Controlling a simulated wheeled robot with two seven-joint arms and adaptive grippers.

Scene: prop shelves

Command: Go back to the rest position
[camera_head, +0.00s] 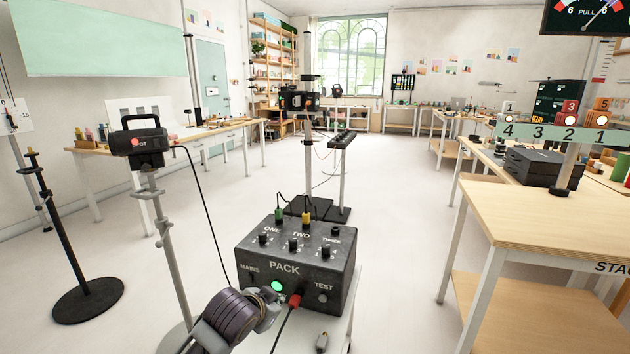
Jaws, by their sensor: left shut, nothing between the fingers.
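My left gripper (272,301) comes in from the bottom left, dark with grey fingers. It is shut and empty, low in front of the black PACK box (306,262). Its tip is close to the box's lit green button (277,287) and the red plug (294,300); I cannot tell whether it touches either. The box has switches marked ONE, TWO and THREE, and a green plug (278,216) and a yellow plug (306,219) on top. My right gripper is not in view.
The box sits on a light stand (338,325). A SPOT lamp (140,143) on a pole is at the left, beside a black-based stand (87,300). A wooden table (530,215) is at the right. Clear floor (400,220) lies between the box and that table.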

